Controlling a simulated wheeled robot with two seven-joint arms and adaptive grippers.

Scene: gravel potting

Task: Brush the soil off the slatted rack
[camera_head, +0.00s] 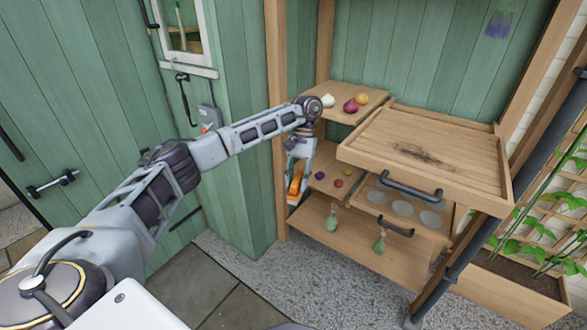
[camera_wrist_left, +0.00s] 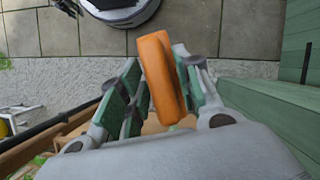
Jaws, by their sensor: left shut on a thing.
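The slatted rack (camera_head: 462,142) is the wide wooden top on the right in the head view. A dark patch of soil (camera_head: 424,154) lies across its middle slats. My left gripper (camera_head: 297,176) hangs pointing down, to the left of the rack and apart from it. It is shut on an orange block-like thing, likely the brush (camera_head: 295,186). In the left wrist view the brush (camera_wrist_left: 158,72) sits between the green-padded fingers (camera_wrist_left: 158,88); I cannot make out bristles. My right gripper is not in view.
A small shelf (camera_head: 345,108) with several bulbs stands left of the rack. Black handles (camera_head: 410,188) stick out at the front. A green wall (camera_head: 235,215) is close by.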

